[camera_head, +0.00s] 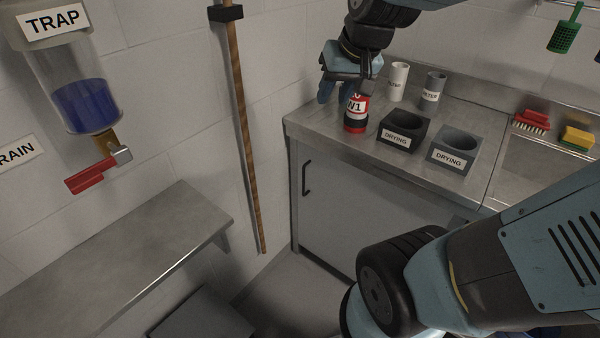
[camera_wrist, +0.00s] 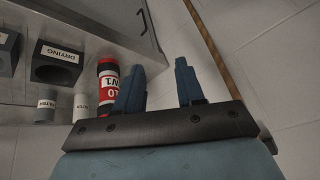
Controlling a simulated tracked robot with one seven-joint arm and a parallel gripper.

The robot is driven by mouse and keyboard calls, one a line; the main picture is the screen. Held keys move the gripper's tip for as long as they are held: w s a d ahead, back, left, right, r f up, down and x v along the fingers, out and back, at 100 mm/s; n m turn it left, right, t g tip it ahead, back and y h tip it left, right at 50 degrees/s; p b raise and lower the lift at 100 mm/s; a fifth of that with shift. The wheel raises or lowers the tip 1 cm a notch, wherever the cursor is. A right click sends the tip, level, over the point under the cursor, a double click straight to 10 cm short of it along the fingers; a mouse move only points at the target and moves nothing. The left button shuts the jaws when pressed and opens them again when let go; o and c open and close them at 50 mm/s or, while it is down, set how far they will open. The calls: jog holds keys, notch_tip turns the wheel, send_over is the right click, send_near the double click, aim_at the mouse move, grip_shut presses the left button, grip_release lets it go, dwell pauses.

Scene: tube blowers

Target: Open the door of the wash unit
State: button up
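The wash unit is a steel counter (camera_head: 310,123) with a grey front door (camera_head: 345,215). The door looks closed, with its panel flush in the front. A black bar handle (camera_head: 305,178) stands upright near the door's left edge; in the wrist view the handle (camera_wrist: 143,24) shows at the top, beyond my fingers. My gripper (camera_head: 343,92) is over the counter's back left part, above and away from the handle. In the wrist view my gripper (camera_wrist: 160,72) has its two blue fingers apart with nothing between them.
A wooden pole (camera_head: 241,130) and a shelf (camera_head: 120,255) are at left.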

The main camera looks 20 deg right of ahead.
jog(key=w+a+f+m, duration=0.1)
jog(key=w+f, duration=0.5)
jog(key=w, duration=0.3)
jog(key=m+g+h, duration=0.1)
jog(key=m+h, duration=0.2)
send_over(304, 173)
jog(key=s+a, duration=0.1)
jog(key=s, duration=0.3)
notch_tip(304, 173, down, 29)
jog(key=x, duration=1.2)
jog(key=shift+w+a+f, duration=0.1)
jog(key=shift+a+f, duration=0.2)
jog(key=shift+c, duration=0.4)
grip_shut()
